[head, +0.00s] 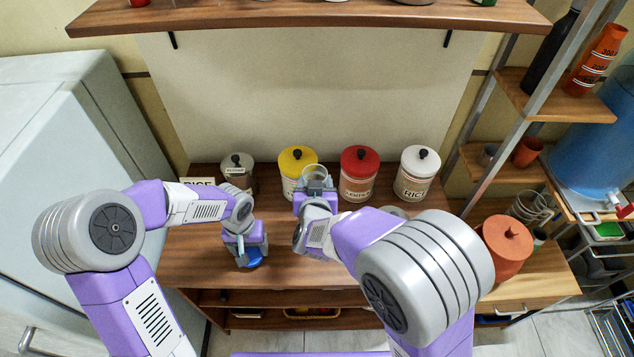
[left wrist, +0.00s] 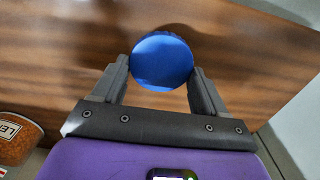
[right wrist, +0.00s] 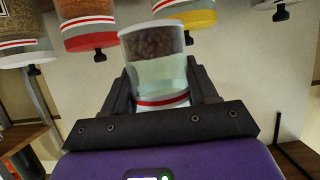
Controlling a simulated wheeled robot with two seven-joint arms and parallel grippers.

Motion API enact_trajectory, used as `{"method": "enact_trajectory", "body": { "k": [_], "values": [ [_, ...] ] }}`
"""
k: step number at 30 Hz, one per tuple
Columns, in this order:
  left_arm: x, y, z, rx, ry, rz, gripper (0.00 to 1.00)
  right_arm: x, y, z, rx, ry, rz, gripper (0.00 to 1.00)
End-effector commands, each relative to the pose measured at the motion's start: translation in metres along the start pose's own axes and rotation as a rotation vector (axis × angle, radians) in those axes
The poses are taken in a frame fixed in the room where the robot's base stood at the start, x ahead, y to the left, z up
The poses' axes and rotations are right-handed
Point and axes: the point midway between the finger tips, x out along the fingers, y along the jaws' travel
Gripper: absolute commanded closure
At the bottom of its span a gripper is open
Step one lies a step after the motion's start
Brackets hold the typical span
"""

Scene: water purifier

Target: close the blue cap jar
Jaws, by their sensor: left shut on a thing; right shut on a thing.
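The blue cap (head: 254,260) is between the fingers of my left gripper (head: 247,251), above the front part of the wooden counter. In the left wrist view the cap (left wrist: 162,58) is a round blue disc gripped at its sides. The clear jar (head: 315,172) stands to its right and farther back, held by my right gripper (head: 315,192). Its top is uncovered. In the right wrist view the jar (right wrist: 157,58) shows dark brown contents and a red and white band.
Jars with grey (head: 237,162), yellow (head: 298,158), red (head: 360,160) and white (head: 420,158) lids line the back of the counter. A large orange jar (head: 505,245) stands at the right. A wooden shelf (head: 310,14) hangs above.

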Motion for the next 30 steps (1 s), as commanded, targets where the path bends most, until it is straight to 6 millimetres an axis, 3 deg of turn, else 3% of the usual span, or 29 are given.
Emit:
{"method": "enact_trajectory", "body": {
  "k": [4,8,12,18,24,30],
  "values": [
    [-0.008,0.002,-0.012,-0.015,0.004,0.000,0.55,0.000,0.000,-0.001,0.001,0.001,0.000,0.97],
    [-0.031,0.009,-0.037,-0.054,0.007,0.002,0.55,0.000,0.000,-0.001,0.001,0.001,0.000,0.97],
    [-0.069,0.022,-0.070,-0.120,0.008,0.004,0.55,0.000,0.000,-0.001,0.001,0.002,0.000,0.97],
    [-0.131,0.049,-0.103,-0.216,0.006,0.005,0.55,0.000,0.000,-0.001,0.001,0.002,0.000,0.97],
    [-0.197,0.081,-0.118,-0.315,0.005,0.006,0.55,0.000,0.000,-0.001,0.001,0.002,0.000,0.97],
    [-0.249,0.125,-0.116,-0.435,0.003,0.004,0.55,0.000,0.000,-0.001,0.001,0.002,0.000,0.97]
  ]
}}
